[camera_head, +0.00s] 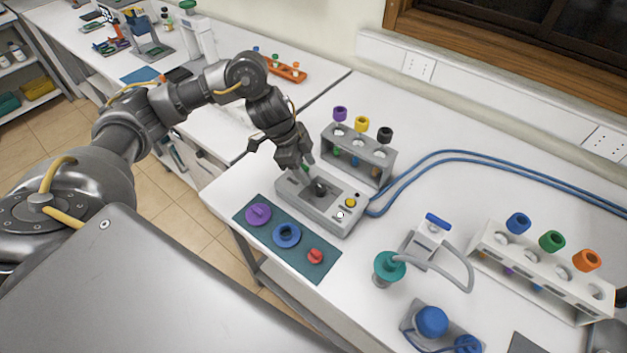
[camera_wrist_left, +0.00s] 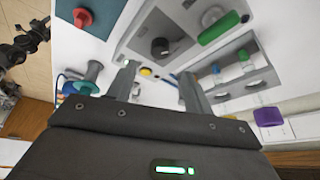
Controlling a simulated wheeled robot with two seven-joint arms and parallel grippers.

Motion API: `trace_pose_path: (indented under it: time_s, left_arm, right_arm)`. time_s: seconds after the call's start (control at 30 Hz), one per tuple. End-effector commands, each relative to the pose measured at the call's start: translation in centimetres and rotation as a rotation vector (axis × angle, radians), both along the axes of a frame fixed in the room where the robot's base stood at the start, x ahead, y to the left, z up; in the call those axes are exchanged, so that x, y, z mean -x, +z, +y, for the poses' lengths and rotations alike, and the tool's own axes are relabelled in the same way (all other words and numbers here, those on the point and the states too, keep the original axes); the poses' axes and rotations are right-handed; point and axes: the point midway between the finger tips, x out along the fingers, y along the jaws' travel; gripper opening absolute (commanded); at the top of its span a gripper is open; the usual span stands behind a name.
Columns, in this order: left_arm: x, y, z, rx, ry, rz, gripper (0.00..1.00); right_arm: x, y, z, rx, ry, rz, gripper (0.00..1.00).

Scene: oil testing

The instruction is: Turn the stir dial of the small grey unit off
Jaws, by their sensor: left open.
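The small grey unit (camera_head: 322,218) lies on the white bench. A black dial (camera_head: 319,187) stands on its dark square panel, and also shows in the left wrist view (camera_wrist_left: 160,47). A green part (camera_wrist_left: 219,28) sits beside the dial on the unit. A yellow button (camera_head: 350,202) and a white button (camera_head: 340,215) are on its right end. My left gripper (camera_head: 302,168) points down over the unit's left end, close to the dial. In the left wrist view, its fingers (camera_wrist_left: 158,78) are apart with nothing held between them. I cannot tell whether a finger touches the unit.
A grey rack (camera_head: 372,150) with purple, yellow and black caps stands close behind the unit. A teal mat (camera_head: 267,235) with purple, blue and red pieces lies in front. Blue hoses (camera_head: 430,160) run right. A teal-topped vessel (camera_head: 388,268) and a white rack (camera_head: 500,262) are farther right.

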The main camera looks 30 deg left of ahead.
Motion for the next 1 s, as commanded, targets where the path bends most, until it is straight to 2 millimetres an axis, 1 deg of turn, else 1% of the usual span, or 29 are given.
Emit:
trace_pose_path:
  time_s: [0.1,0.27,0.8,0.87,0.9,0.97,1.0]
  left_arm:
    - [0.2,1.6,0.7,-0.001,-0.001,-0.003,0.51]
    - [0.4,2.6,1.0,0.000,-0.001,-0.001,0.51]
    - [0.5,2.7,1.0,0.001,-0.001,0.000,0.51]
    - [0.5,2.5,0.6,0.005,-0.008,-0.005,0.51]
    - [0.5,2.2,0.1,0.013,-0.019,-0.015,0.51]
    - [0.5,1.5,-1.4,0.036,-0.043,-0.043,0.51]
    - [0.5,1.0,-2.9,0.060,-0.065,-0.072,0.51]
  right_arm:
    - [0.0,-0.3,0.0,0.000,0.000,0.000,0.36]
    - [0.0,-0.4,0.0,0.000,0.000,0.000,0.36]
    - [0.0,-0.4,0.3,-0.003,-0.001,0.000,0.36]
    - [0.0,-0.4,0.3,-0.003,-0.002,0.000,0.36]
    - [0.0,-0.4,0.3,-0.003,-0.001,0.000,0.36]
    - [0.0,-0.4,0.3,-0.003,-0.001,0.000,0.36]
    - [0.0,-0.4,0.3,-0.003,-0.001,0.000,0.36]
